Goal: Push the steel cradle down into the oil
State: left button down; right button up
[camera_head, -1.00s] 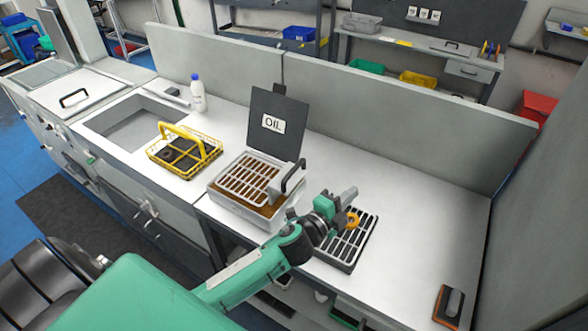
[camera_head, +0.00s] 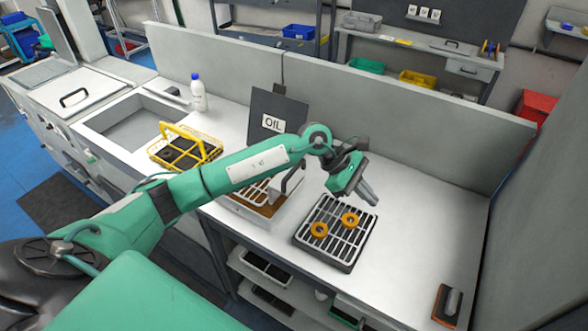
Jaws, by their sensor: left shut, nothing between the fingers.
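The steel cradle (camera_head: 253,193), a slatted tray with an upright dark handle (camera_head: 291,180), sits at the oil bath (camera_head: 238,212), a pale box with brown oil showing. Its raised dark lid (camera_head: 268,110) is labelled OIL. My left forearm covers much of the cradle, so I cannot tell how deep it sits. My left gripper (camera_head: 370,197) is shut and empty. It hangs to the right of the bath, above the back right of a slatted drain tray (camera_head: 345,256). Two orange rings (camera_head: 349,219) lie on that tray. My right gripper is not in view.
A yellow wire basket (camera_head: 190,148) stands left of the bath, beside the sink (camera_head: 130,125). A white bottle (camera_head: 198,95) with a blue cap stands behind it. A black and orange brush-like tool (camera_head: 449,304) lies at front right. The right counter is mostly clear.

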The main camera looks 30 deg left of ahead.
pick_arm(q)
jog(key=w+a+m+y, duration=0.25)
jog(key=a+y, duration=0.35)
jog(key=a, duration=0.6)
jog(key=y, duration=0.5)
send_near(294, 168)
jog(key=shift+w+f+m, duration=0.1)
jog(key=shift+w+m, duration=0.1)
jog(key=shift+m, duration=0.05)
jog(key=shift+w+a+f+b, duration=0.1)
jog(key=shift+f+b, duration=0.25)
jog(key=shift+f, duration=0.8)
jog(key=shift+s+a+f+b, duration=0.1)
jog(key=shift+f+b, duration=0.3)
jog(key=shift+f, duration=0.8)
jog(key=shift+w+a+f+b, duration=0.15)
jog(key=shift+f+b, duration=0.2)
jog(key=shift+f, duration=0.8)
